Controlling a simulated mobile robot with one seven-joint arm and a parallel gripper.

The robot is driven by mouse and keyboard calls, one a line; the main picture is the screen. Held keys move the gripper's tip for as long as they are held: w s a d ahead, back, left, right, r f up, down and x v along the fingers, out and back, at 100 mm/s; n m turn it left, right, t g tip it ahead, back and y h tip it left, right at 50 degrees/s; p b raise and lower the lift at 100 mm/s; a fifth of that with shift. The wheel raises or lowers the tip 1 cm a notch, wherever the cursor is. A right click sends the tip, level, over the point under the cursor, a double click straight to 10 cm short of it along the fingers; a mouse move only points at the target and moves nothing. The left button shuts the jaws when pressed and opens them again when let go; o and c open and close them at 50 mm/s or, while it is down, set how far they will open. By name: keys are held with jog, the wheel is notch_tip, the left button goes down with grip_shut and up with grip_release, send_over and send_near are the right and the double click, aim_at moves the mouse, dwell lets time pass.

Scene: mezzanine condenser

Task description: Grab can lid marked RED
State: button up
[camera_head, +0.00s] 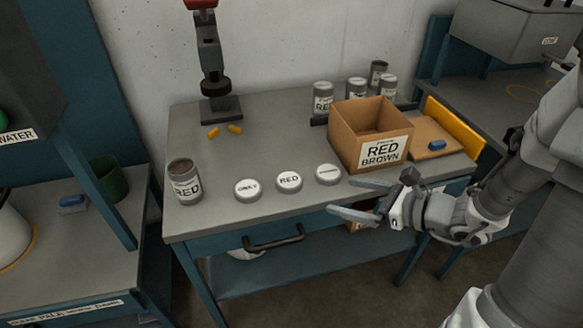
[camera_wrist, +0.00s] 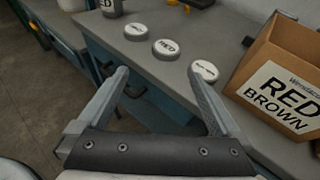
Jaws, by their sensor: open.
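The can lid marked RED (camera_head: 289,182) is a round white-topped disc lying flat near the table's front edge. It sits in the middle of a row, between the lid marked GRAY (camera_head: 247,189) and a third lid (camera_head: 328,174) whose label is too small to read. In the wrist view the RED lid (camera_wrist: 166,48) shows ahead of the gap between my fingers. My gripper (camera_head: 345,198) is open and empty, just off the table's front edge, right of and nearer than the RED lid. It touches no lid.
A cardboard box (camera_head: 351,124) labelled RED BROWN stands close right of the lids. An open can marked RED (camera_head: 184,181) stands at the left. Several cans (camera_head: 323,98) stand at the back. A red-topped press (camera_head: 213,75) and two orange pieces (camera_head: 225,130) are behind. The table's middle is clear.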

jog(key=m+b, duration=0.1)
jog(key=b, duration=0.3)
send_near(288, 179)
jog(key=shift+w+a+f+t, duration=0.4)
jog(key=shift+w+a+f, duration=0.4)
jog(key=shift+a, duration=0.15)
jog(key=shift+b+x, duration=0.65)
jog(key=shift+x, duration=2)
jog(key=shift+s+a, duration=0.1)
jog(key=shift+s, duration=0.05)
jog(key=c, duration=1.1)
jog(key=shift+r, duration=0.1)
